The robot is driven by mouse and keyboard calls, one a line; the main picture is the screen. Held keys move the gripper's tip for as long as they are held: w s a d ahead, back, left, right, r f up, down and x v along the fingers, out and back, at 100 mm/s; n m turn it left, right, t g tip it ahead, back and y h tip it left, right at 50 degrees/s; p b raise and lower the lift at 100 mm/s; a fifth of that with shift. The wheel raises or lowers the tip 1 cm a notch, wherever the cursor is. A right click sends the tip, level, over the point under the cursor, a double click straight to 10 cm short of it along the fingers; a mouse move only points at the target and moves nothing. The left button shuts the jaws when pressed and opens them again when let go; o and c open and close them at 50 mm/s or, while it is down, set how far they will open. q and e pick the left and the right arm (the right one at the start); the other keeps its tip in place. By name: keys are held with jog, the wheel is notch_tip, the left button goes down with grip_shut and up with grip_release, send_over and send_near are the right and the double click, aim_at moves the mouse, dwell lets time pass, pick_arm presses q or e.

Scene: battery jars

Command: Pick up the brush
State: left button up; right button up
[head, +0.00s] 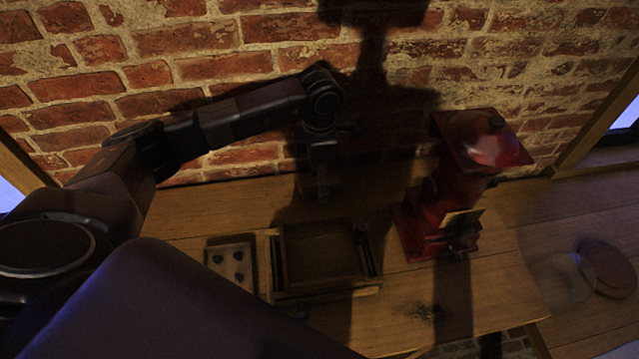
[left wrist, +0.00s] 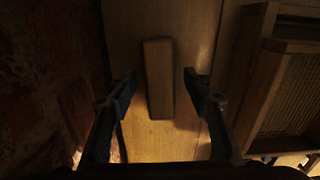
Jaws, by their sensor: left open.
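The brush (left wrist: 158,80) shows in the left wrist view as a plain, narrow wooden block lying lengthwise on the wooden table. Its bristles are not visible. My left gripper (left wrist: 158,90) is open, with one finger on each side of the block and a gap on both sides. In the head view my left gripper (head: 324,192) points down over the back of the table near the brick wall. I cannot make out the brush there in the dark shadow. My right gripper is not in view.
A wooden box (head: 328,290) stands in front of the gripper, beside a small board with dark dots (head: 231,263). A red machine (head: 465,165) stands to the right. Dark crumbs (head: 428,312) lie near the table's front edge. A clear jar (head: 560,277) is at far right.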

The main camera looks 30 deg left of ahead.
pick_arm(q)
jog(key=c, duration=0.6)
grip_shut()
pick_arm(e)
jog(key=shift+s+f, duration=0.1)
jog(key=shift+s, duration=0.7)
pick_arm(q)
jog(key=shift+r, duration=0.1)
jog(key=shift+w+r, duration=0.1)
jog(key=shift+r, duration=0.4)
notch_tip(320, 180, up, 19)
jog(key=b, duration=0.4)
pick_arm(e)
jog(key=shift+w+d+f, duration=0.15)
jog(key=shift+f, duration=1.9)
